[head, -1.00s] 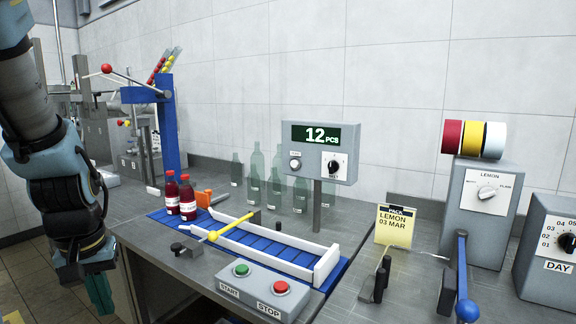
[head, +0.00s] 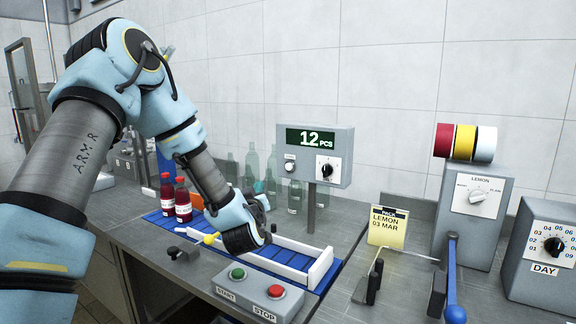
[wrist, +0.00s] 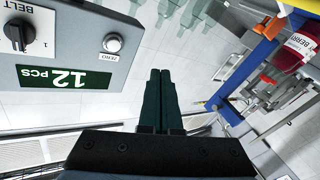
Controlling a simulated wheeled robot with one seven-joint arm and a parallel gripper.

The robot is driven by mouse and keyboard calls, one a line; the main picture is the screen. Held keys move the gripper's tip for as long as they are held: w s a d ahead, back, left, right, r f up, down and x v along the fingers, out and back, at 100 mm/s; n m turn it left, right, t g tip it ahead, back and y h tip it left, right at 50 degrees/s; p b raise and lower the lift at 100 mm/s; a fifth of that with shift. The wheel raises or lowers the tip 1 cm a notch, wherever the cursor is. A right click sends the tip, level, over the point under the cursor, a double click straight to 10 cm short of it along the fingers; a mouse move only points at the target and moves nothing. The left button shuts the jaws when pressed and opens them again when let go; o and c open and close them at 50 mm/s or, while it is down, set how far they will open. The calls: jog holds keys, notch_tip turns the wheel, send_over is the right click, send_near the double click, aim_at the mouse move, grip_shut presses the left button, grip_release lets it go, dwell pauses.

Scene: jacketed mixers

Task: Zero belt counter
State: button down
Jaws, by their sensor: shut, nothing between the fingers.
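The belt counter (head: 342,163) is a grey box on a post behind the belt. Its green display (head: 310,138) reads 12 PCS. A small round silver ZERO button (head: 290,165) sits below the display at left, beside a black BELT knob (head: 326,170). In the wrist view the box appears upside down at left, with the ZERO button (wrist: 113,43) close to my gripper (wrist: 160,75). The green fingers are shut and empty, pointing past the button's side, apart from it. In the head view my arm's end hangs over the belt, left of the counter; the fingertips are hard to make out there.
Two red bottles (head: 182,201) stand on the blue belt (head: 279,262). A control box with a green START button (head: 237,274) and red STOP button (head: 275,291) is in front. Several clear green bottles (head: 252,163) stand behind.

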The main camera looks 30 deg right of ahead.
aim_at(289, 167)
jog(key=s+r+n+t, duration=0.1)
jog(key=d+r+n+t, duration=0.1)
jog(key=shift+s+d+r+t, duration=0.1)
jog(key=shift+s+d+t, duration=0.15)
jog(key=shift+s+t, duration=0.1)
jog(key=shift+w+d, duration=0.7)
jog(key=shift+d, duration=0.6)
jog(key=shift+w+d, duration=0.75)
jog(key=shift+d, duration=0.5)
jog(key=shift+w+d, duration=0.7)
jog(key=shift+d, duration=0.6)
jog(key=shift+d, duration=0.1)
jog(key=shift+w+d+b, duration=0.2)
jog(key=shift+d+b, duration=0.05)
jog(key=shift+b, duration=0.2)
